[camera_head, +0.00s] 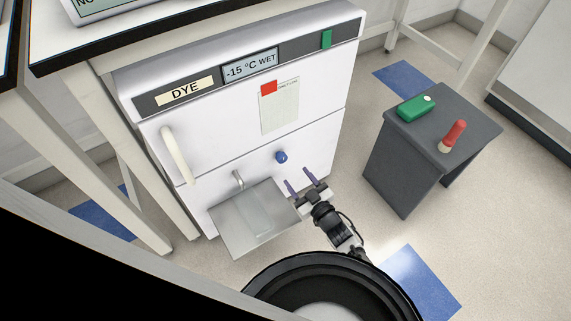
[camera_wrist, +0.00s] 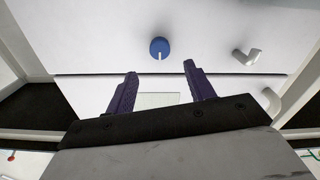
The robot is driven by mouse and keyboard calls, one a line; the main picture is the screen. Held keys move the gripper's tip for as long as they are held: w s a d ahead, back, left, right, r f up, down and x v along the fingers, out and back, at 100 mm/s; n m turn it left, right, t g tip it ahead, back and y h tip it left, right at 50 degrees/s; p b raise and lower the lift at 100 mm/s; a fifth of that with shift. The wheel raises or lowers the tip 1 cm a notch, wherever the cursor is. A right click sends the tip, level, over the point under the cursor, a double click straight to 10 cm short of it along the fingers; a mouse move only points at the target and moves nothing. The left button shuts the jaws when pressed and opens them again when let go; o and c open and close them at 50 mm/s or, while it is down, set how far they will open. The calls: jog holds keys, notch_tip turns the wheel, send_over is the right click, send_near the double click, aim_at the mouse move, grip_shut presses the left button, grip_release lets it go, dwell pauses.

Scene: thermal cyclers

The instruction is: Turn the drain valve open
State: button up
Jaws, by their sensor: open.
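The drain valve is a round blue knob (camera_head: 281,157) on the lower front of the white freezer labelled DYE (camera_head: 235,120). In the wrist view the blue knob (camera_wrist: 159,47) has a white mark at its edge and lies beyond the fingertips, between their lines. My gripper (camera_head: 299,180) is open and empty, with its two purple fingers pointing toward the freezer front, just below and right of the knob. My gripper also shows in the wrist view (camera_wrist: 160,80), apart from the knob.
A metal drain spout (camera_head: 238,179) sticks out left of the knob, above a grey metal tray (camera_head: 240,235). A white handle (camera_head: 177,155) is on the left. A grey stool (camera_head: 440,135) holds a green box (camera_head: 417,108) and a red-capped item (camera_head: 453,135). Floor between is free.

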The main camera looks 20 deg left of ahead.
jog(key=b+x, duration=0.1)
jog(key=x, duration=0.7)
jog(key=shift+b, duration=0.4)
jog(key=c, duration=1)
